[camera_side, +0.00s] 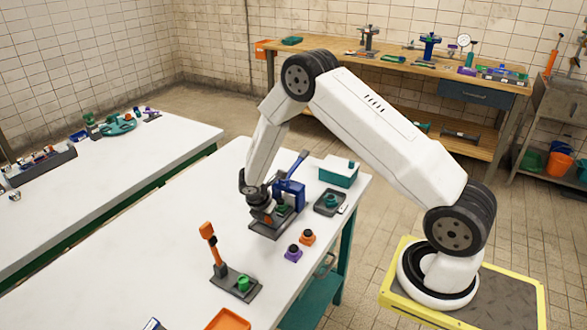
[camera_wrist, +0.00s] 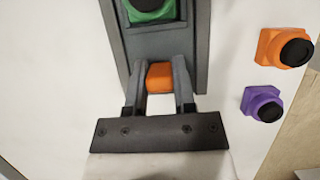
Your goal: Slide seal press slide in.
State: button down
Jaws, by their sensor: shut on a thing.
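The seal press (camera_side: 291,192) is blue, with a raised lever, and stands on a dark base on the white table. Its slide (camera_wrist: 152,30) is dark grey, and a green part with a black top (camera_wrist: 150,9) sits on it at the top edge of the wrist view. An orange knob (camera_wrist: 160,76) is at the near end of the slide. My gripper (camera_wrist: 164,78) is shut on this orange knob, one finger on each side. In the side view my gripper (camera_side: 260,208) is low at the front left of the press and partly hides the slide.
An orange block (camera_side: 307,237) and a purple block (camera_side: 293,253), both black-capped, stand right of the slide. A dark tray (camera_side: 331,202) and a teal box (camera_side: 338,174) are behind them. An orange-handled lever fixture (camera_side: 236,282) stands in front. The table left of the press is clear.

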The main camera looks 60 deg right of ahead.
jog(key=shift+d, duration=2.5)
jog(key=shift+c, duration=2.2)
grip_release()
jog(key=shift+r, duration=0.1)
jog(key=v, duration=0.7)
jog(key=shift+a+r, duration=0.2)
jog(key=shift+r, duration=0.1)
